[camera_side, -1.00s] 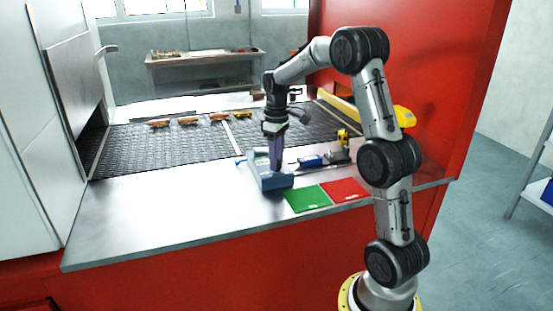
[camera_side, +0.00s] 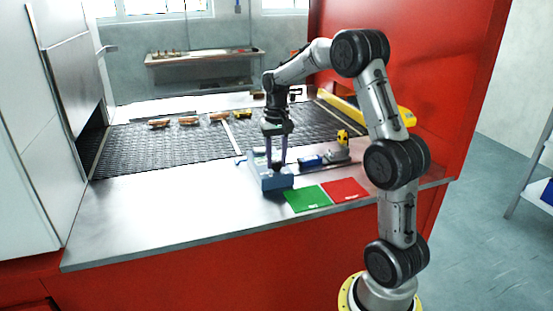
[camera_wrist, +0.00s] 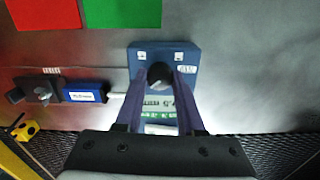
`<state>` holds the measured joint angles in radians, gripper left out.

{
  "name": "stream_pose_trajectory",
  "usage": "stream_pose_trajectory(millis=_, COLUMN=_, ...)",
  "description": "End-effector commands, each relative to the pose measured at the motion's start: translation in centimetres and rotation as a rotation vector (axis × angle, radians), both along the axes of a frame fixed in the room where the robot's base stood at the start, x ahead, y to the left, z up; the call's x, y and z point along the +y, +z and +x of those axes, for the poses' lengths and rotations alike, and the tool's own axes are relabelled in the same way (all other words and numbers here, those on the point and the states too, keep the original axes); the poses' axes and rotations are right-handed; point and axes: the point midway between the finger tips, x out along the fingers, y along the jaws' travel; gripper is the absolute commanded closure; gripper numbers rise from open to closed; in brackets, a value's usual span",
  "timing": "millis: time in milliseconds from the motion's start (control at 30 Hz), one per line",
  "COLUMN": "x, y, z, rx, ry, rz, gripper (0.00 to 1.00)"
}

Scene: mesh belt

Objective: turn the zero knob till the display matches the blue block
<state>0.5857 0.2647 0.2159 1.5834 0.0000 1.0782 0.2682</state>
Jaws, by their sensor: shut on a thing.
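The blue gauge box (camera_side: 272,182) sits on the steel counter, below my gripper. In the wrist view its face (camera_wrist: 190,60) shows a dark round zero knob (camera_wrist: 160,73) between my fingers. My gripper (camera_wrist: 160,80) is shut on the knob; its purple fingers also show in the side view (camera_side: 277,163). The display (camera_wrist: 158,104) lies between the fingers, partly covered, with dark digits upside down and too blurred to read surely. The blue block (camera_wrist: 84,94) with a white label lies beside the box, in a grey fixture; it also shows in the side view (camera_side: 311,160).
A green pad (camera_side: 307,198) and a red pad (camera_side: 344,190) lie to the right of the box. A yellow piece (camera_side: 342,137) stands behind the fixture. Several brown parts lie on the mesh belt (camera_side: 180,143). The counter's left part (camera_side: 150,210) is clear.

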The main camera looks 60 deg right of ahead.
Motion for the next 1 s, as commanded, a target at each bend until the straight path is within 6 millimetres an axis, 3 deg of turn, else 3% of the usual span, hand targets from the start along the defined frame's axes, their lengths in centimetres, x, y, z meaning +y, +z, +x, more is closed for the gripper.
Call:
stream_pose_trajectory(millis=500, x=-0.01, y=0.16, z=0.02, rx=-0.002, ry=-0.411, rz=-0.001, gripper=1.00)
stream_pose_trajectory(millis=1000, x=-0.02, y=0.17, z=0.03, rx=-0.003, ry=-0.542, rz=-0.001, gripper=1.00)
